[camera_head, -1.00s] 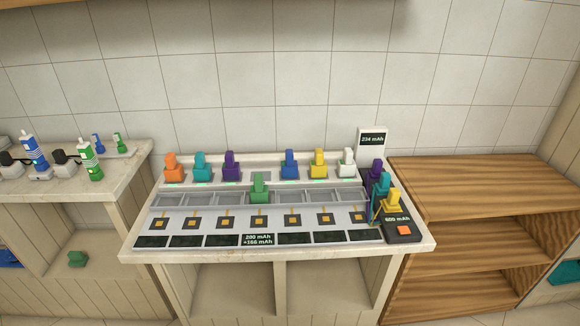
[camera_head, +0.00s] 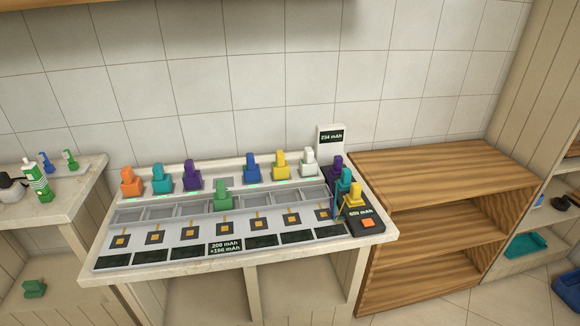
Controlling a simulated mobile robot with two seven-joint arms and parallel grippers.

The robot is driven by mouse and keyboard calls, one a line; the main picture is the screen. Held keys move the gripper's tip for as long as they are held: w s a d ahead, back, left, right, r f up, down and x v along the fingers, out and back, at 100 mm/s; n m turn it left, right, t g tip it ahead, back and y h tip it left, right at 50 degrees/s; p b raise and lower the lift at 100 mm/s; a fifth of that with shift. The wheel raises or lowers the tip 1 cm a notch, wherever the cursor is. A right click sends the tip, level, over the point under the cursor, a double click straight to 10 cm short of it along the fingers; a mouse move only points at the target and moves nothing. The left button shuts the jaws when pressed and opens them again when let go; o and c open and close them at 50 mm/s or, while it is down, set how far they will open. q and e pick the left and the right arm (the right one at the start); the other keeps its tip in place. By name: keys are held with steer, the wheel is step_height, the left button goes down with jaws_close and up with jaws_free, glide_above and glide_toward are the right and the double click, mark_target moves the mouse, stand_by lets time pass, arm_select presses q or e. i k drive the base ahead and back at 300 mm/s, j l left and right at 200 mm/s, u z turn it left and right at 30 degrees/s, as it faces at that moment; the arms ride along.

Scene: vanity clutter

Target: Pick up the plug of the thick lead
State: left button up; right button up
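Several coloured plug-shaped pieces stand on the white counter, and I cannot tell which one has the thick lead. The back row holds an orange piece (camera_head: 131,182), a teal one (camera_head: 162,179), a purple one (camera_head: 192,175), a blue one (camera_head: 253,169), a yellow one (camera_head: 281,165) and a white one (camera_head: 309,162). A green piece (camera_head: 222,197) stands in a middle-row slot. A dark strip (camera_head: 362,227) at the right carries purple (camera_head: 337,168), teal (camera_head: 345,183) and yellow (camera_head: 355,196) pieces, with thin cords beside it. Neither gripper is in view.
The counter's front edge (camera_head: 240,265) has dark displays behind it. A small screen (camera_head: 331,138) reads 234 mAh. A wooden shelf unit (camera_head: 440,165) with a bare top stands right. A left counter (camera_head: 75,195) holds a green-and-white bottle (camera_head: 37,180). A teal tray (camera_head: 525,245) lies far right.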

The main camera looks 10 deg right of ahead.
mark_target(336, 169)
steer(key=i+l+u, duration=0.2)
steer(key=l, duration=0.5)
steer(key=i+l+u, duration=0.2)
steer(key=l, duration=0.45)
steer(key=l+u, duration=0.15)
steer(key=l, duration=0.55)
